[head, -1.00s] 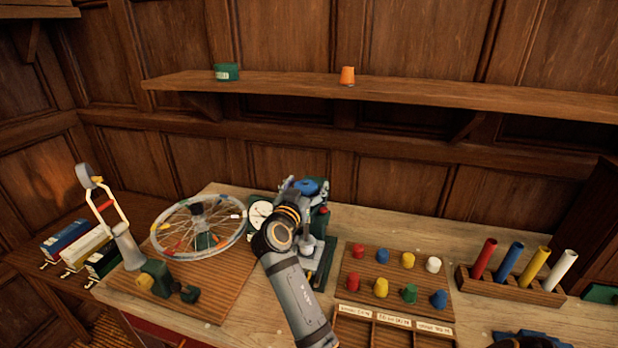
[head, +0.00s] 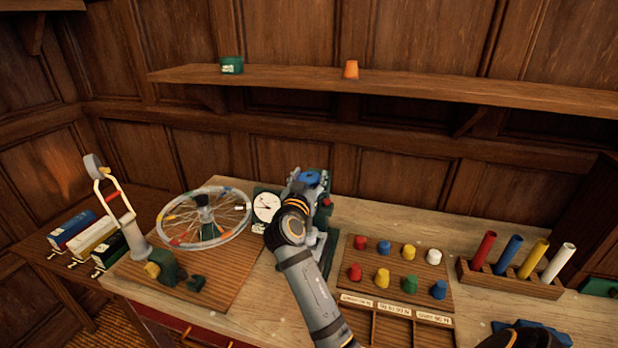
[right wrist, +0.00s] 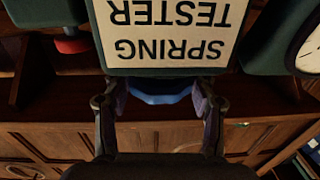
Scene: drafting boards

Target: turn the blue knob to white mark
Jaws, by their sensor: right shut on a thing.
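The blue knob (head: 309,177) sits on top of the green spring tester (head: 325,212) at the back of the bench. My right gripper (head: 304,181) is at the knob, its arm reaching up from the bottom of the head view. In the right wrist view the knob (right wrist: 160,94) shows as a blue strip between my two fingers (right wrist: 160,101), which are shut on it. The tester's "SPRING TESTER" label (right wrist: 175,30) is upside down there. I cannot make out the white mark. My left gripper is not in view.
A white dial (head: 266,206) stands left of the tester. A spoked wheel (head: 181,235) lies further left. A wooden board with coloured pegs (head: 390,304) and a rack of coloured tubes (head: 510,283) are on the right. A shelf (head: 420,88) runs above.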

